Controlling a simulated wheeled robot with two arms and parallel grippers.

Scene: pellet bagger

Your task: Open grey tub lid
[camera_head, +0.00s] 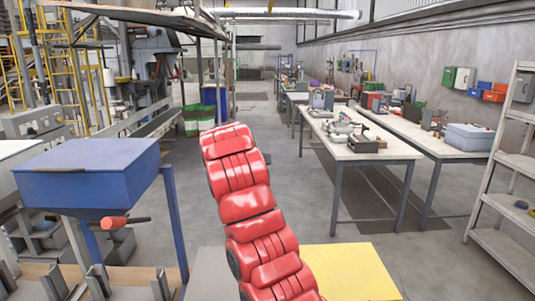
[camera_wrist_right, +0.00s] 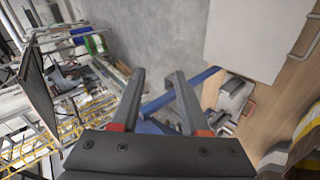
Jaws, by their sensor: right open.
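A grey-blue tub (camera_head: 470,134) with its lid down stands on the right-hand workbench in the head view, far from my arm. It is the only lidded grey tub I can make out. My right gripper (camera_wrist_right: 158,76) shows in the right wrist view with its two dark fingers apart. Nothing is held between them; a blue bar (camera_wrist_right: 180,90) shows behind them. A red segmented arm, apparently mine, rises through the middle of the head view, and its gripper is not visible there. My left gripper is in neither view.
Below is a wooden surface with metal brackets. A yellow surface (camera_head: 350,272) lies at the bottom. Grey floor is open between there and the white-topped benches (camera_head: 340,147). Shelves (camera_head: 510,160) stand right.

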